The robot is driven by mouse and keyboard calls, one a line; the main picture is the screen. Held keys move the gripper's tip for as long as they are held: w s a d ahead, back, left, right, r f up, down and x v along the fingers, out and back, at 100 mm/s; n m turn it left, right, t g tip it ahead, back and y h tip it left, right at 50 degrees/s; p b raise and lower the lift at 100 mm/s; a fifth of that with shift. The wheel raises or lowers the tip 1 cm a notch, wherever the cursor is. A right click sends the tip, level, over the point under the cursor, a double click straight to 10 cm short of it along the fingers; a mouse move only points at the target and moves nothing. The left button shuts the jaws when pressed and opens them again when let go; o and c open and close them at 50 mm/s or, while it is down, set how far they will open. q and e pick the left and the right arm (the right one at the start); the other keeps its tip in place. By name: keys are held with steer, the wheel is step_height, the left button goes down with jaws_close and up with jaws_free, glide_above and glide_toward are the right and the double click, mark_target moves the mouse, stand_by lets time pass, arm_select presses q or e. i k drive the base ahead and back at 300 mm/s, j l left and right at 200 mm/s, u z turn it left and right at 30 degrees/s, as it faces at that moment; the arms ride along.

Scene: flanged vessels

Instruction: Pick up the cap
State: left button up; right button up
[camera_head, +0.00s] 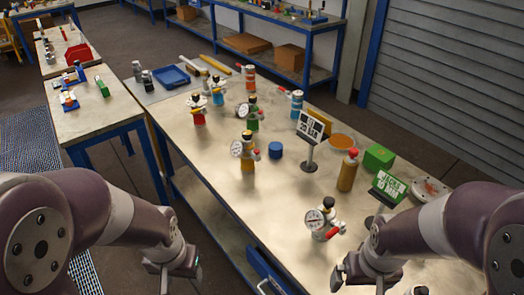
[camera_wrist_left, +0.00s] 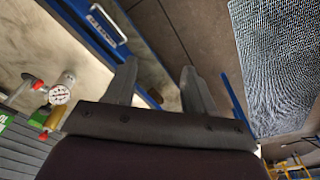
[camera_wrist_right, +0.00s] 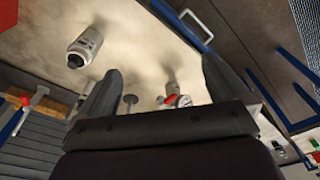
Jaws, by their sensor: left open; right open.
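A short blue cylinder (camera_head: 275,150), which looks like the cap, stands alone on the workbench (camera_head: 225,215) in the head view. A yellow vessel with a gauge (camera_head: 247,155) stands just to its left. My left gripper (camera_head: 172,268) is open and empty at the bench's near left side, well away from the blue cylinder. Its spread fingers show in the left wrist view (camera_wrist_left: 158,78). My right gripper (camera_head: 365,278) is open and empty at the near right, close to a white vessel with a gauge and red handle (camera_head: 323,222). Its fingers are spread in the right wrist view (camera_wrist_right: 162,82).
A black-and-white sign (camera_head: 311,128) on a stand and an orange bottle (camera_head: 348,170) stand right of the blue cylinder. A green block (camera_head: 379,157) and a green sign (camera_head: 390,187) are further right. Several vessels stand behind. The bench's near middle is clear.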

mark_target(276, 148)
steer(key=i+j+z, duration=0.6)
steer(key=j+z, duration=0.15)
steer(key=j, duration=0.15)
steer(key=i+j+z, duration=0.1)
steer(key=j+z, duration=0.2)
steer(key=i+j, duration=0.15)
steer(key=j, duration=0.3)
steer(key=i+j, duration=0.1)
steer(key=j, duration=0.35)
steer(key=i+j, duration=0.15)
steer(key=j, duration=0.3)
steer(key=i+j, duration=0.1)
steer(key=j, duration=0.4)
steer(key=i+j+z, duration=0.1)
steer(key=j, duration=0.35)
steer(key=i+j, duration=0.15)
steer(key=j, duration=0.3)
